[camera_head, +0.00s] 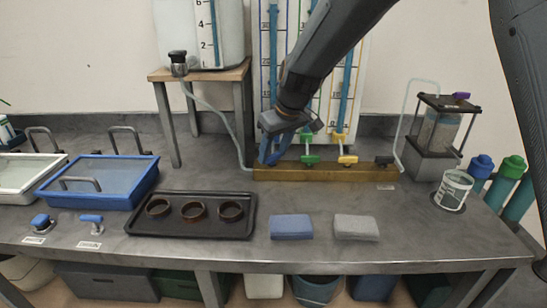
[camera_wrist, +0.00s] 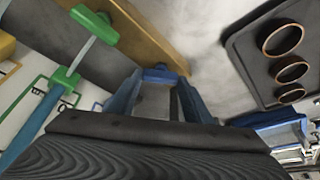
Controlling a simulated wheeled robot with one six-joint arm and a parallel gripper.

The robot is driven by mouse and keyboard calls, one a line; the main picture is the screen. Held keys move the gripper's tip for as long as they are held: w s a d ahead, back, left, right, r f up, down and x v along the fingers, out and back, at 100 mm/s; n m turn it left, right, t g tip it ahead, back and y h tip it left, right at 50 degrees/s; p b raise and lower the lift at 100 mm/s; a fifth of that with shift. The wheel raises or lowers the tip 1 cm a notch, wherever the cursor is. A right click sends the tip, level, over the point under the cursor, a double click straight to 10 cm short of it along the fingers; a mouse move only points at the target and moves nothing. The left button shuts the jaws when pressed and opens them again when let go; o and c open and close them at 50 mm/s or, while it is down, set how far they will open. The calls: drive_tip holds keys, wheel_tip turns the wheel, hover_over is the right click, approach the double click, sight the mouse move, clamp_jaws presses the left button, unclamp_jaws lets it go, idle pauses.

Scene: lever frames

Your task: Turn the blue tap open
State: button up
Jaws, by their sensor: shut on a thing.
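The blue tap (camera_wrist: 160,74) shows in the wrist view as a blue handle between my fingertips, at the end of the wooden rail (camera_wrist: 150,35). My gripper (camera_wrist: 159,86) is shut on it, one blue finger on each side. In the head view my gripper (camera_head: 273,156) points down at the left end of the wooden rail (camera_head: 325,173) and hides most of the blue tap. How far the tap is turned cannot be told.
A black tray (camera_head: 245,230) with three rings, a blue sponge (camera_head: 291,227) and a grey sponge (camera_head: 356,227) lie in front. A clear hose (camera_head: 222,121) runs down left.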

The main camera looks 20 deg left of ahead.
drive_tip(key=n+b, duration=0.2)
drive_tip(key=n+g+b, duration=0.1)
drive_tip(key=b, duration=0.1)
drive_tip(key=n+g+y+b, duration=0.1)
drive_tip(key=n+b, duration=0.1)
drive_tip(key=shift+w+d+f+n, duration=0.1)
drive_tip(key=shift+w+f+n, duration=0.05)
drive_tip(key=shift+w+n, duration=0.15)
drive_tip(key=shift+n+g+b, duration=0.9)
drive_tip(key=shift+n+b, duration=0.2)
drive_tip(key=shift+n, duration=1.2)
drive_tip(key=o, duration=1.1)
drive_tip(key=shift+c, duration=0.2)
drive_tip(key=shift+r, duration=0.2)
drive_tip(key=v, duration=0.7)
drive_tip(key=shift+r+b, duration=0.3)
drive_tip(key=shift+r, duration=0.05)
